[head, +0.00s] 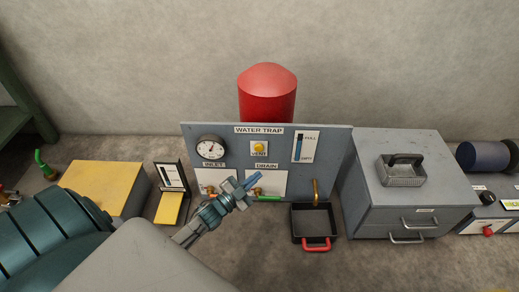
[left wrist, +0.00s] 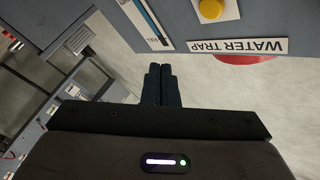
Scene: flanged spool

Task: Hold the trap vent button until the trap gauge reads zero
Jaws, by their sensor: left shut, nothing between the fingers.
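My left gripper (head: 254,181) is shut and empty, below the button in the head view and in front of the panel's lower part. Its closed fingertips (left wrist: 159,70) are apart from the button in the left wrist view. My right gripper is not in view.
A red tank (head: 267,92) stands behind the panel. A level strip (head: 306,147) marked FULL is at the panel's right. A green-handled drain valve (head: 267,198) is near my left gripper. A black tray (head: 315,222), a grey drawer cabinet (head: 408,183) and a yellow box (head: 105,187) stand around.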

